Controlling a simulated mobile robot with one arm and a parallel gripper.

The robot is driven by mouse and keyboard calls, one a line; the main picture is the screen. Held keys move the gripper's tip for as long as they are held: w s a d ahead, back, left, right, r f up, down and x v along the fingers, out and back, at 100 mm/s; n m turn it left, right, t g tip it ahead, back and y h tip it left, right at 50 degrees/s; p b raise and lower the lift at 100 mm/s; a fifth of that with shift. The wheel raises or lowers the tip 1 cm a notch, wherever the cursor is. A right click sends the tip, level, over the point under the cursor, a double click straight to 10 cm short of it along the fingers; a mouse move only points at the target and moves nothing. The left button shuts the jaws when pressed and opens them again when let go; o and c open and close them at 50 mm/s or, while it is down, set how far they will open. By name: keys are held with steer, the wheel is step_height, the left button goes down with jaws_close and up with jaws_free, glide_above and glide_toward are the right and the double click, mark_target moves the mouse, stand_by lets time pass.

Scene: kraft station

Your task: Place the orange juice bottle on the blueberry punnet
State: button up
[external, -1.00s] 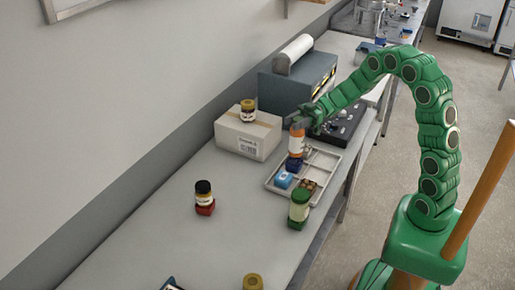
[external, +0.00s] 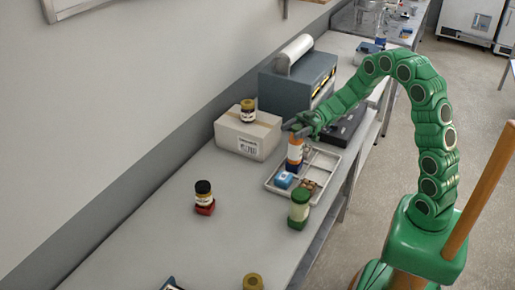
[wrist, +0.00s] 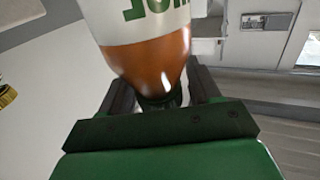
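The orange juice bottle (external: 295,153) has a white label and a green cap. It stands upright on the dark blue blueberry punnet (external: 293,167), which it mostly hides. The punnet is in a shallow grey tray (external: 338,163). My gripper (external: 295,130) is at the cap, with its two fingers apart on either side. In the wrist view, the bottle (wrist: 155,55) fills the upper middle, its neck between the dark fingers (wrist: 162,95). The fingers look spread, with narrow gaps beside the cap. The punnet does not show in the wrist view.
A cardboard box (external: 246,137) with a jar (external: 248,110) is left, and a black-lidded jar (external: 204,192) stands on the clear bench.

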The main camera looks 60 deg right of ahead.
steer(key=shift+o, duration=0.5)
steer(key=shift+d+r, duration=0.15)
steer(key=shift+r, duration=0.1)
steer(key=v, duration=1.1)
steer(key=shift+s+d, duration=0.2)
steer(key=shift+d, duration=0.1)
